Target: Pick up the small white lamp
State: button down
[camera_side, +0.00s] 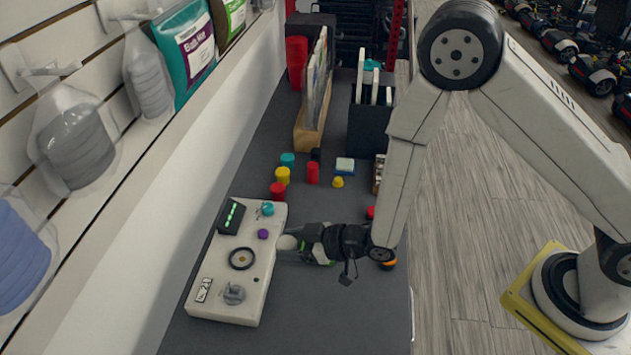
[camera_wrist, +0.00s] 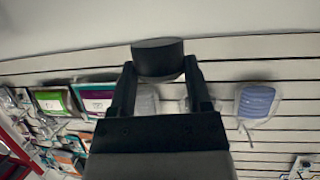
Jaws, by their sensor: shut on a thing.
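My gripper (camera_side: 301,244) reaches level to the left, its tip beside the right edge of a white control box (camera_side: 215,290). A small pale, rounded thing (camera_side: 287,242), which looks like the small white lamp, shows at the fingertips in the side view. In the wrist view my gripper (camera_wrist: 160,82) is shut on a short, round-sided thing (camera_wrist: 158,57) that looks dark grey there. Most of the held thing is hidden by the fingers in the side view. Whether it touches the control box I cannot tell.
The box carries a dark display, a purple button (camera_side: 263,234) and a grey knob (camera_side: 233,294). Shelving wall with hanging goods is left. The dark table's front is clear.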

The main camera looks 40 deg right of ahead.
jog(key=shift+s+d+r, duration=0.1)
jog(key=shift+s+r, duration=0.05)
jog(key=shift+s, duration=0.05)
dwell(0.6)
jog(key=w+d+r+m+t+h, duration=0.1)
jog(key=d+r, duration=0.5)
jog(key=d, duration=0.6)
jog(key=w+d+r+m+t+h, duration=0.2)
jog(key=d+r+m+h, duration=0.4)
jog(key=d, duration=0.5)
jog(key=shift+w+d+r+m+h, duration=0.35)
jog(key=shift+w+r+h, duration=0.15)
jog(key=shift+r+h, duration=0.1)
jog(key=shift+a+f, duration=0.1)
jog(key=s+a+f+n+g+y, duration=0.1)
jog(key=a+f, duration=0.3)
jog(key=a, duration=0.4)
jog(key=s+a+f+n+g+y, duration=0.1)
jog(key=a+f+n+y, duration=0.3)
jog(key=a, duration=0.3)
jog(key=s+a+f+n+y, duration=0.2)
jog(key=a+f, duration=0.3)
jog(key=a, duration=0.3)
jog(key=shift+a+n+g+y, duration=0.3)
jog(key=shift+n+g+y, duration=0.1)
jog(key=shift+y, duration=0.3)
jog(key=shift+w+f, duration=0.1)
